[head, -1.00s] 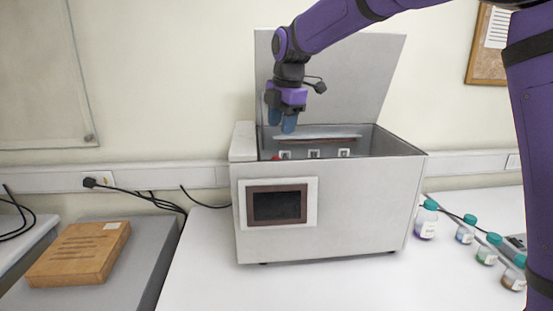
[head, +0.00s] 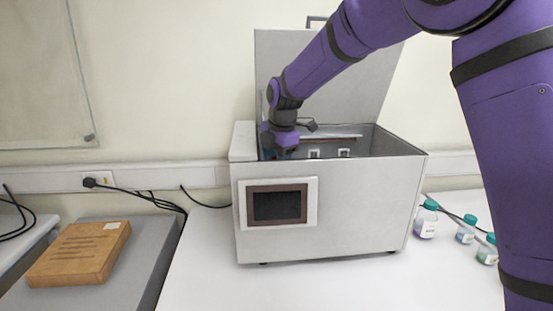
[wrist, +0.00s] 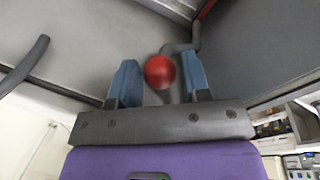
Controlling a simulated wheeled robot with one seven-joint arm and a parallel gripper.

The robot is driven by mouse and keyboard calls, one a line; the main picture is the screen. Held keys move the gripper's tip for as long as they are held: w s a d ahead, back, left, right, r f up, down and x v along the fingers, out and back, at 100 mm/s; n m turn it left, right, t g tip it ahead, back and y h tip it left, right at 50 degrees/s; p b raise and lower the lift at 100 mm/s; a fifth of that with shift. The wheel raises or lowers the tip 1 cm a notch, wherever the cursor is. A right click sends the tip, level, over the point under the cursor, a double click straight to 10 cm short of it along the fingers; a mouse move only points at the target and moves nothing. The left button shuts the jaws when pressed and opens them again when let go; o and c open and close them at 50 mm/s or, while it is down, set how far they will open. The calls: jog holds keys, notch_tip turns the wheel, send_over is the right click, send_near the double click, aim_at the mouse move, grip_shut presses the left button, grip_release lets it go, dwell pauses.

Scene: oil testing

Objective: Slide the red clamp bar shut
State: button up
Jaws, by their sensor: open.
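In the wrist view a red ball-shaped knob (wrist: 160,72) on a grey bent rod (wrist: 181,47) sits between the two blue fingers of my gripper (wrist: 160,84). In the head view my gripper (head: 280,151) reaches down into the left end of the open grey box-shaped machine (head: 335,220). The front wall hides the fingertips and the knob there. The rest of the clamp bar is hidden.
The machine's lid (head: 350,90) stands open behind my arm. White square fittings (head: 344,153) show inside. Bottles with teal caps (head: 426,219) stand to the right. A cardboard box (head: 80,253) lies on a grey surface at left. The table in front is clear.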

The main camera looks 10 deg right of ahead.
grip_shut()
jog(key=shift+w+r, duration=0.15)
jog(key=shift+w, duration=1.1)
grip_release()
jog(key=shift+w, duration=0.1)
